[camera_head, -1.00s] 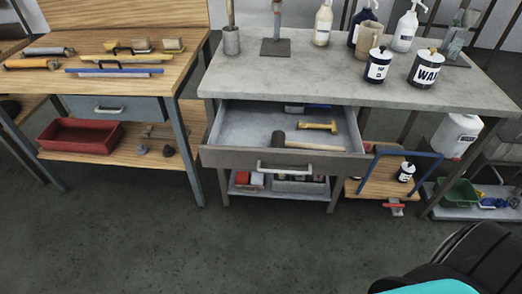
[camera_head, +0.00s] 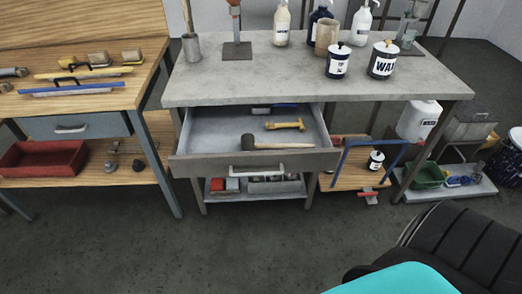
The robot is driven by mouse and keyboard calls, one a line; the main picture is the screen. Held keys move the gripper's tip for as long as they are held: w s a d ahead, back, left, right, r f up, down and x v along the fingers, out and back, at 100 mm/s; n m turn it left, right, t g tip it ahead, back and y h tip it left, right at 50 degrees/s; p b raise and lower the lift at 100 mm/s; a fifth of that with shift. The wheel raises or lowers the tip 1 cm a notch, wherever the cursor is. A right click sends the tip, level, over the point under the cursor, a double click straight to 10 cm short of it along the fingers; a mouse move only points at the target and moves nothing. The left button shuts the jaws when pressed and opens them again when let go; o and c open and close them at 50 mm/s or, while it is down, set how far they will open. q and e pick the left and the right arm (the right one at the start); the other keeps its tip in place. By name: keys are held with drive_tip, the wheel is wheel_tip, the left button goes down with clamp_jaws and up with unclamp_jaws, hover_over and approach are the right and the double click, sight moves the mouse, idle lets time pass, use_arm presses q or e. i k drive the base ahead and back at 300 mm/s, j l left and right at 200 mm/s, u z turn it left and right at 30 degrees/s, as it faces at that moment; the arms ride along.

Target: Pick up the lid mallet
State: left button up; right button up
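An open drawer (camera_head: 185,166) under the grey-topped bench holds two hammer-like tools. The one nearer the drawer front has a dark blocky head and a pale handle pointing right, and looks like the lid mallet (camera_head: 262,146). It lies flat, close behind the drawer's front panel. Behind it lies a smaller yellow-handled tool (camera_head: 286,125). Neither of my grippers is in view, so nothing is seen touching the mallet.
The grey bench (camera_head: 270,72) carries bottles, a tan cup and two labelled tins. A wooden bench with a red tray (camera_head: 42,159) stands left. A blue-framed low trolley (camera_head: 350,177) stands right of the drawer. The floor in front is clear, with black and teal parts at bottom right.

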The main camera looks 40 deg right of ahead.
sight(248, 142)
drive_tip(key=z, duration=1.1)
